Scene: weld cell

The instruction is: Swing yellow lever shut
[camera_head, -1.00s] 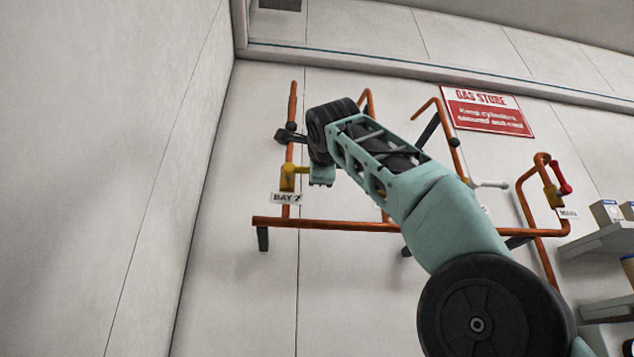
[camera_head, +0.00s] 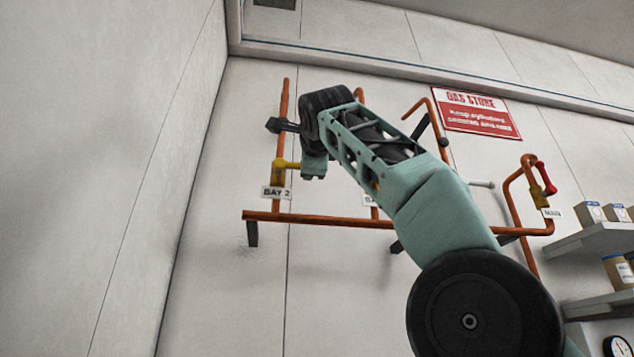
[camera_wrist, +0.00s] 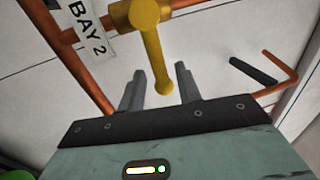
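The yellow lever (camera_wrist: 156,60) hangs off a yellow valve body (camera_wrist: 143,12) on the orange pipe, beside the BAY 2 label (camera_wrist: 89,28). In the head view the yellow valve (camera_head: 279,170) is at the left, its lever pointing right across the pipe toward my gripper. My gripper (camera_wrist: 159,82) is open in the wrist view, with the lever's rounded end between its two grey fingers. Gaps show on both sides, so the fingers look clear of the lever. In the head view my wrist hides the gripper's fingers.
Orange piping (camera_head: 310,219) runs along the wall. A red-handled valve (camera_head: 546,180) and a pale lever (camera_head: 481,184) are to the right. Shelves with boxes (camera_head: 589,213) stand at the far right. A red GAS STORE sign (camera_head: 476,113) hangs above. The left wall is bare.

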